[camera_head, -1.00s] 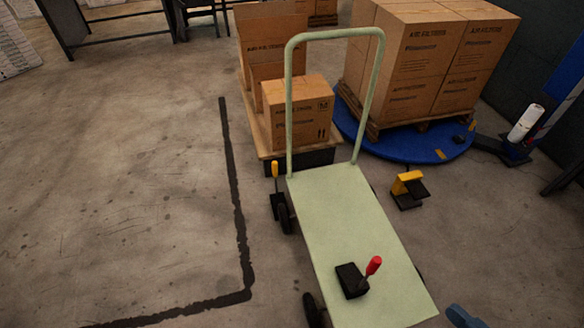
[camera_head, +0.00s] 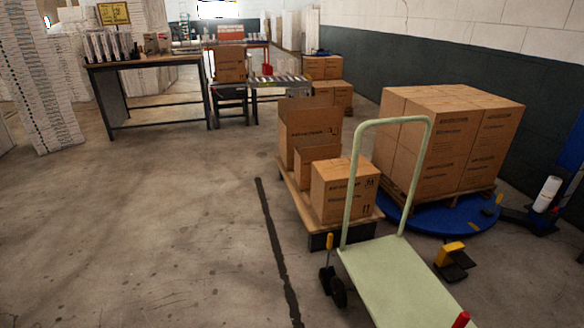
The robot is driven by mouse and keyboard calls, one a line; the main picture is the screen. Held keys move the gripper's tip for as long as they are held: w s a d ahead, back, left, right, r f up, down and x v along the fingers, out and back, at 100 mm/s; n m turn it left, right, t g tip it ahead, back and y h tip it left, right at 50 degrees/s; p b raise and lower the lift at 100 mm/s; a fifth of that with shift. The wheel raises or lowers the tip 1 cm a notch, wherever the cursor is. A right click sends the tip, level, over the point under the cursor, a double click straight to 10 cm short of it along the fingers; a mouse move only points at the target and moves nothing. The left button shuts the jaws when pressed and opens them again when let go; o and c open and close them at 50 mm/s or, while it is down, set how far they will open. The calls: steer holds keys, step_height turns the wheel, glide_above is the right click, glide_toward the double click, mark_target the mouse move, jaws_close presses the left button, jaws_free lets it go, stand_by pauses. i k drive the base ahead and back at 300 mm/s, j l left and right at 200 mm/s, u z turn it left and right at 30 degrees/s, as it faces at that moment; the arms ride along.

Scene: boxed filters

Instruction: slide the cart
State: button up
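The cart (camera_head: 402,278) is a pale green flat platform with a tall looped tube handle (camera_head: 356,185) at its far end and dark wheels. It stands at the lower right, its near end cut off by the picture's bottom edge. A red-tipped lever (camera_head: 461,320) shows on its deck at the bottom edge. A yellow-handled lever (camera_head: 330,243) stands by its far left wheel. My gripper is not in view, so its place relative to the cart cannot be seen.
Just beyond the handle, a low wooden platform (camera_head: 292,193) bears cardboard boxes (camera_head: 345,190). A yellow-and-black pedal (camera_head: 453,257) is right of the cart. Floor left of the black line (camera_head: 272,240) is open.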

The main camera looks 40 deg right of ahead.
mark_target(395, 287)
steer(key=i+j+u, duration=0.75)
steer(key=i+z, duration=0.5)
steer(key=i, duration=0.15)
steer(key=i+z, duration=0.2)
steer(key=z, duration=0.2)
steer(key=i+z, duration=0.15)
steer(key=z, duration=0.3)
steer(key=i+j+z, duration=0.15)
steer(key=z, duration=0.25)
steer(key=i+j+z, duration=0.15)
steer(key=z, duration=0.3)
steer(key=i+j+z, duration=0.25)
steer(key=z, duration=0.2)
steer(key=i+j+z, duration=0.2)
steer(key=j+z, duration=0.25)
steer(key=i+j+z, duration=0.15)
steer(key=j+z, duration=0.25)
